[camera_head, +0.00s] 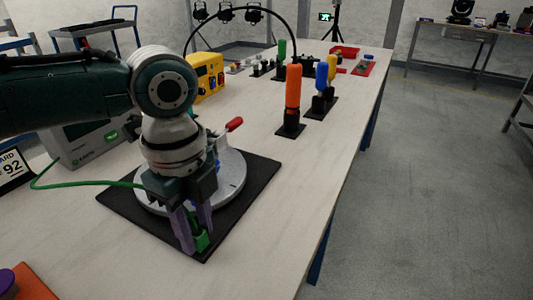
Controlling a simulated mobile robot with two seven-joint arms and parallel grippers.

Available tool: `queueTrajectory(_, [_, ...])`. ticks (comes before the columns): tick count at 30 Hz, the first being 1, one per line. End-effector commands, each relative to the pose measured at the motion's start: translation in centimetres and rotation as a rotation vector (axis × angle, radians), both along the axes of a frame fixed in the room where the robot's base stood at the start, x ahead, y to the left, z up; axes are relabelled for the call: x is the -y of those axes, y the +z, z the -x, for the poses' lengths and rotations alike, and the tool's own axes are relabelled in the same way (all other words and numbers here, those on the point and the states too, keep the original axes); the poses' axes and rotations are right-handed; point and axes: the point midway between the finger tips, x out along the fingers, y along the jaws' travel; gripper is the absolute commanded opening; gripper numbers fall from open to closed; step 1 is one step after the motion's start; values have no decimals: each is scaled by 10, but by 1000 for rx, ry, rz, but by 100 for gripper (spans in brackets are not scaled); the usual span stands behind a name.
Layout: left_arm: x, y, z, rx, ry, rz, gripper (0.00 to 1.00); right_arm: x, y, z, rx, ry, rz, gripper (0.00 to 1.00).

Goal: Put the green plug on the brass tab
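My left gripper (195,235), with purple fingers, points down over the front of a round grey disc (232,180) on a black square mat (262,178). The green plug (202,241) is between its fingertips, near the mat's front corner, and the fingers look closed on it. A green cable (90,184) runs from a grey box (88,145) at the left to behind my gripper. I cannot make out the brass tab; my gripper and wrist hide part of the disc. My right gripper is not in view.
A red-handled lever (234,124) rises behind the disc. An orange-handled tool (293,90), blue and yellow ones, and a yellow box (208,72) stand farther back. A purple round thing (7,279) is at the front left. The pale table (285,230) is clear right of the mat.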

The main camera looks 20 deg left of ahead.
Motion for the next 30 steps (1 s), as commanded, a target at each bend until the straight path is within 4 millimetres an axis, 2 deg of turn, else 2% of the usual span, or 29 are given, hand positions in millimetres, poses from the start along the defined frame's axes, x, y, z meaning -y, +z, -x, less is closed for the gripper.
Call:
queueTrajectory(8, [0,0,0,0,0,0,36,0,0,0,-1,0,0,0])
queueTrajectory(18, [0,0,0,0,0,0,71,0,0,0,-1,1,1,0])
queueTrajectory(26, [0,3,0,1,0,0,71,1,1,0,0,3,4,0])
queueTrajectory(30, [0,20,-1,4,-1,0,71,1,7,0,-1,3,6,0])
